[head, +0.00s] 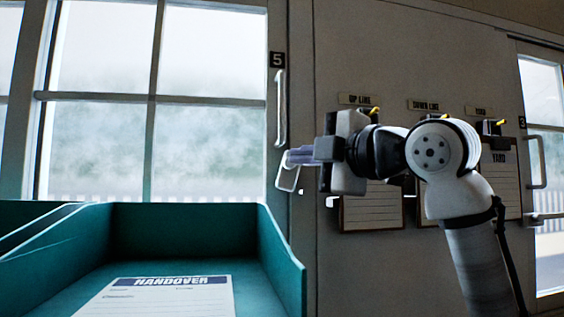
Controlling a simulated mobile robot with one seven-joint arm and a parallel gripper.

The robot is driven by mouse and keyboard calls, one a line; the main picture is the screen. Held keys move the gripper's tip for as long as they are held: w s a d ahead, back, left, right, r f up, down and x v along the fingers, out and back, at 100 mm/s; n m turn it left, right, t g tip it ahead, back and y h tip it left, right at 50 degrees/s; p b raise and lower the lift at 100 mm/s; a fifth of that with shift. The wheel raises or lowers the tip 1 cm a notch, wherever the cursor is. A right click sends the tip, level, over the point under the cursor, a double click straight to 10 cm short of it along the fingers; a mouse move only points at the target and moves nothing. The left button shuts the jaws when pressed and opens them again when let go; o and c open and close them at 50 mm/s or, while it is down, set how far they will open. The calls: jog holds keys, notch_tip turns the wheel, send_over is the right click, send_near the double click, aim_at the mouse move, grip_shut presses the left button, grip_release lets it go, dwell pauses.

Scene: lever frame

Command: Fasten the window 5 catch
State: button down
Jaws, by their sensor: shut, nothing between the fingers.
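Window 5 (205,103) is on the left, with a black "5" plate (277,60) on its right-hand frame. A white vertical handle (280,108) is fixed below the plate. The window's catch (287,179) is a pale loop-shaped piece lower on the same frame, hanging slightly tilted. My gripper (292,157) reaches in from the right, its fingers pointing left. It is shut and empty, with its fingertips at the catch's upper end. The fingers overlap the catch there, so I cannot tell whether they touch it.
A teal tray (285,262) with a "HANDOVER" sheet (160,296) stands in front of the window. Behind my arm are wall labels, including "UP LINE" (358,99) and "DOWN LINE" (430,105), and hanging sheets. Another glazed panel with a handle (541,160) is at far right.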

aim_at(284, 162)
jog(key=w+a+p, duration=0.1)
jog(key=w+p, duration=0.1)
jog(key=w, duration=0.1)
jog(key=w+a+p, duration=0.1)
jog(key=w+p, duration=0.1)
jog(key=w, duration=0.1)
jog(key=w+p, duration=0.1)
jog(key=w, duration=0.2)
jog(key=shift+a+p, duration=0.4)
jog(key=shift+a+b, duration=0.15)
jog(key=shift+b, duration=0.15)
jog(key=shift+m, duration=0.4)
